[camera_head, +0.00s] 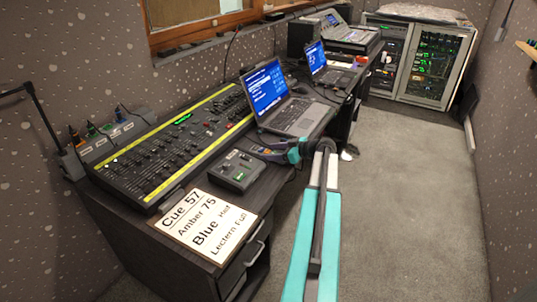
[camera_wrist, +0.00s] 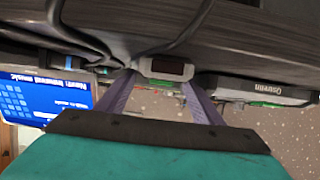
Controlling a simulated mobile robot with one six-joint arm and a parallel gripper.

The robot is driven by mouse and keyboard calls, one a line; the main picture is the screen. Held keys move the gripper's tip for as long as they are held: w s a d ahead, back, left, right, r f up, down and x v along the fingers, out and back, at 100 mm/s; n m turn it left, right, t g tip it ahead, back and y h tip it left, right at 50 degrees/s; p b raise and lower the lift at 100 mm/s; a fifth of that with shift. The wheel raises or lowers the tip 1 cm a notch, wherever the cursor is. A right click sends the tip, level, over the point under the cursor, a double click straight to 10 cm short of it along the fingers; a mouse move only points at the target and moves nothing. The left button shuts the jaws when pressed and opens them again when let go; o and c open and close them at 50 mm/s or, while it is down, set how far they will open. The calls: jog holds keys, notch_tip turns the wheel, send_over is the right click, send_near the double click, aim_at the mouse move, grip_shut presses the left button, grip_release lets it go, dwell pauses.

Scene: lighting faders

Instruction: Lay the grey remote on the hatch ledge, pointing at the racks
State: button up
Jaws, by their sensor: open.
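In the wrist view, a light grey device with a dark window on its end (camera_wrist: 166,68), seemingly the grey remote, lies on the dark desk between my fingertips. I cannot tell whether a finger touches it. My gripper (camera_wrist: 161,85) is open around it. In the head view my gripper (camera_head: 262,153) is low over the desk, between the black button box and the laptop. I cannot make out the remote there. The wood-framed hatch (camera_head: 200,36) is in the wall at upper left, with its ledge along the bottom. The racks (camera_head: 425,65) stand at the far end.
A long lighting console (camera_head: 172,145) fills the desk's left side. A black button box (camera_head: 236,171) and a cue sign (camera_head: 206,225) are near the front. An open laptop (camera_head: 290,105) stands close behind my gripper. Cables cross the desk. The carpet at right is clear.

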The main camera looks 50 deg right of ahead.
aim_at(268, 151)
jog(key=shift+x, duration=0.85)
jog(key=shift+c, duration=0.2)
jog(key=c, duration=1.3)
jog(key=shift+r, duration=0.1)
jog(key=shift+r+b, duration=0.5)
jog(key=shift+r, duration=4.45)
